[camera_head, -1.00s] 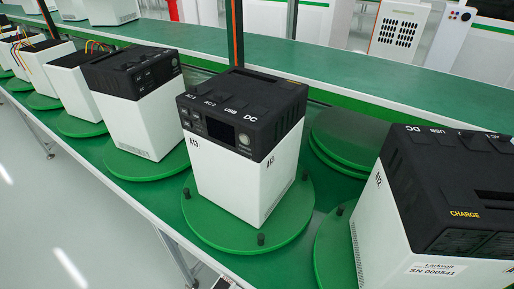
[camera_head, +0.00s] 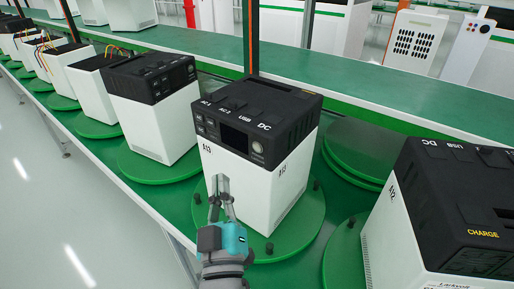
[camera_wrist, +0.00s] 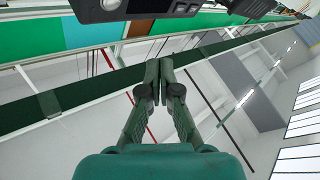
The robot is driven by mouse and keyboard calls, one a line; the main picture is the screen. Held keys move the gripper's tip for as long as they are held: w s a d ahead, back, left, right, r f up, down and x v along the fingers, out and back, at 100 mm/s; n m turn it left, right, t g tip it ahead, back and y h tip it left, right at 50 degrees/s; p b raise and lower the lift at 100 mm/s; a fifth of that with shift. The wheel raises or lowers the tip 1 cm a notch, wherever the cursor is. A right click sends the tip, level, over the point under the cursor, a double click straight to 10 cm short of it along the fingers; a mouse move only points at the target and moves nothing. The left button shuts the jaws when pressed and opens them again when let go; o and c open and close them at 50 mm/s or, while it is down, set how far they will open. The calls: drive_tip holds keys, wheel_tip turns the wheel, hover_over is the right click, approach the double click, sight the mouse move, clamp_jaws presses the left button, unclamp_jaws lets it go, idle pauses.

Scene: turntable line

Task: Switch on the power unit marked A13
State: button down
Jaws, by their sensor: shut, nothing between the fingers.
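The power unit marked A13 (camera_head: 238,181) is a white box with a black top. It stands upright on a round green turntable (camera_head: 290,229). Its black front panel carries a dark screen (camera_head: 234,138), a round silver knob or button (camera_head: 257,147) and small buttons at the left. My gripper (camera_head: 220,180) is shut and empty, in front of the unit's white front face, below the panel. In the wrist view my gripper (camera_wrist: 159,64) has its fingertips together, and part of a black panel (camera_wrist: 120,8) shows at the top edge. I cannot tell whether the fingers touch the unit.
Unit A12 (camera_head: 395,235) stands close at the right, another unit (camera_head: 150,130) at the left. Several more units line the green conveyor behind it. A dark upright post (camera_head: 251,40) rises behind A13. The floor at the left (camera_head: 60,215) is clear.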

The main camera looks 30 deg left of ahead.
drive_tip(key=shift+s+a+r, duration=0.1)
drive_tip(key=shift+a+r, duration=0.2)
drive_tip(key=shift+r, duration=0.1)
approach(250, 140)
drive_tip(key=shift+s+a+r+x, duration=0.1)
drive_tip(key=shift+x, duration=0.7)
drive_tip(key=shift+s+a+r+x, duration=0.1)
drive_tip(key=shift+s+a+x, duration=0.05)
drive_tip(key=shift+x, duration=0.65)
drive_tip(key=shift+s+a+x, duration=0.1)
drive_tip(key=shift+x, duration=0.7)
drive_tip(key=shift+w, duration=0.4)
drive_tip(key=shift+w, duration=0.35)
idle(0.4)
drive_tip(key=shift+s, duration=0.8)
